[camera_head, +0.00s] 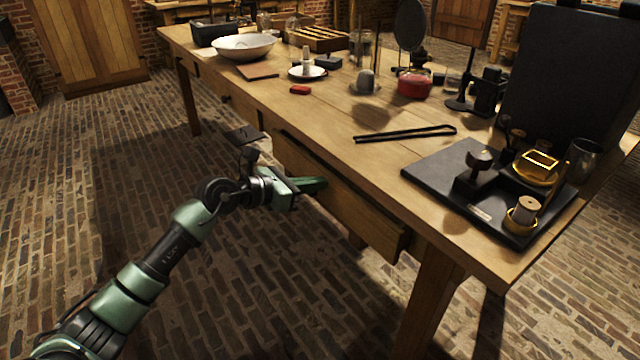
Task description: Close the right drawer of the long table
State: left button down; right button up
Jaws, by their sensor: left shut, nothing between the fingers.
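The long wooden table (330,113) runs from the back left to the front right. Its right drawer (365,213) is on the near long side, below the tabletop. A dark gap shows along the drawer's top edge, so it looks slightly open; how far is hard to tell. My left gripper (312,186) is shut and empty, at the left half of the drawer front. Its fingers point right and overlap the front in the picture; I cannot tell whether they touch it. My right gripper is out of view.
Another drawer front (240,105) sits farther left along the table. Black tongs (405,133), a black tray (440,178) with small parts, a red jar (414,84) and a white bowl (243,46) stand on top. The brick floor (130,180) left of the table is clear.

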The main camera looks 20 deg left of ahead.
aim_at(334, 177)
pick_arm(q)
jog(key=shift+w+d, duration=0.45)
jog(key=shift+w, duration=0.05)
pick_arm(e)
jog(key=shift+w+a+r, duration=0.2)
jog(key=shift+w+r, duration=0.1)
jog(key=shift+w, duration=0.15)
pick_arm(q)
jog(key=w+d, duration=0.2)
jog(key=w, duration=0.1)
jog(key=shift+w+d, duration=0.2)
jog(key=shift+d, duration=0.05)
jog(key=shift+s+r, duration=0.1)
jog(key=shift+r, duration=0.1)
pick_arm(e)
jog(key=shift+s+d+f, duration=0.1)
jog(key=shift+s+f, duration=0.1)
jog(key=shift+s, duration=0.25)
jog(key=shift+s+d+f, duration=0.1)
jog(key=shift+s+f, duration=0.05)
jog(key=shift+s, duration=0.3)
